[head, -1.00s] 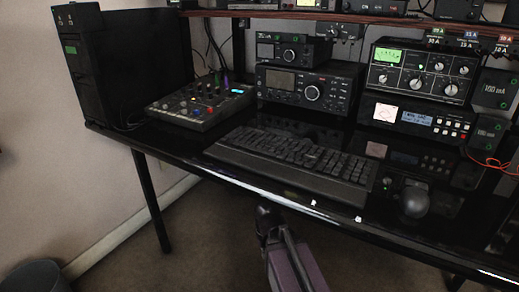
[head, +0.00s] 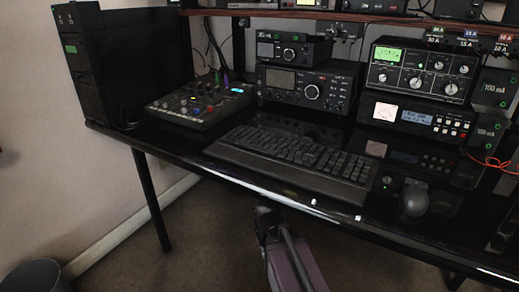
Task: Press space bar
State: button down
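The black keyboard (head: 297,157) lies on the glossy black desk, near its front edge. Its space bar is on the front row of keys and is too small and dark to make out clearly. My gripper (head: 264,212) is in front of the desk, below the keyboard's front edge and apart from it. It is dark and seen small, so I cannot tell whether its fingers are open or shut. Nothing shows held in it.
A mouse (head: 414,199) sits right of the keyboard. A mixer (head: 200,105) with coloured knobs stands left, and radios (head: 308,88) and a tuner (head: 420,75) stand behind. The desk's front edge (head: 270,187) lies between my gripper and the keyboard. A bin (head: 35,277) is on the floor.

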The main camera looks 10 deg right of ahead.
aim_at(248, 145)
jog(key=k, duration=0.95)
